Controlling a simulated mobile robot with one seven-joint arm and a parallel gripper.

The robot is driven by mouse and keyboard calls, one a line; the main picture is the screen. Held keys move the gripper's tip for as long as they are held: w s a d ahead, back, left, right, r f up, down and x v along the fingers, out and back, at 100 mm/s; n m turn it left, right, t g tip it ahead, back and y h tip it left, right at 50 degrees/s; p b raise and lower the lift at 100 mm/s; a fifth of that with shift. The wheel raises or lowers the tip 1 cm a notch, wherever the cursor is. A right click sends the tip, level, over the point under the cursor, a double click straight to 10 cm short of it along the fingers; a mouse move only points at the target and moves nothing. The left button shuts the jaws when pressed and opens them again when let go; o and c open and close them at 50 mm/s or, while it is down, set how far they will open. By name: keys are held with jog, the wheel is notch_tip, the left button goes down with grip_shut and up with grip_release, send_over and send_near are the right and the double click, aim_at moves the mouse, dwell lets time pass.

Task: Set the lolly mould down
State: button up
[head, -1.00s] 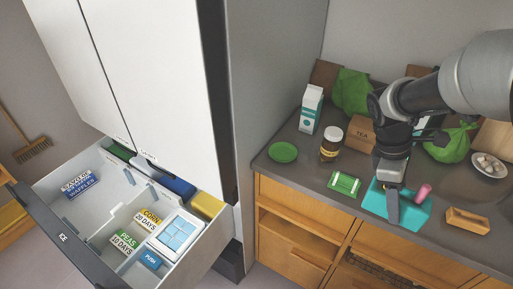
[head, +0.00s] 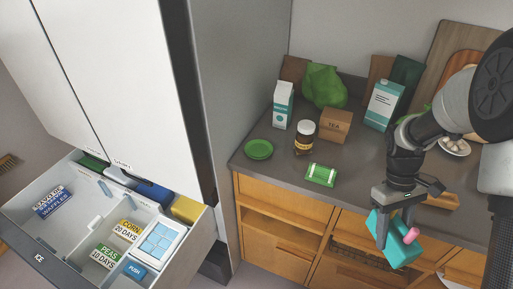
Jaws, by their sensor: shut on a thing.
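The lolly mould (head: 394,251) is a teal block with a pink stick showing on its right side. My gripper (head: 390,235) is shut on it and holds it tilted, in the air in front of the counter's front edge. One finger crosses the mould's left part; the other finger is hard to make out. In the head view the mould appears over the cabinet fronts, clear of the counter top (head: 280,165).
The freezer drawer (head: 75,235) stands open at left, holding waffles, corn and peas boxes and a white-and-blue tray (head: 159,239). A green packet (head: 321,175), brown jar (head: 304,138), green dish (head: 258,149), tea box (head: 336,125) and cartons stand on the counter. Bare counter lies around the packet.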

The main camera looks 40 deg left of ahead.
jog(key=s+d+f+m+g+y, duration=0.1)
jog(key=d+f+m+y, duration=0.2)
jog(key=d+f+m, duration=0.7)
jog(key=shift+s+d+f+m+g+y, duration=0.25)
jog(key=shift+d+m+g+y, duration=0.15)
jog(key=shift+d, duration=0.15)
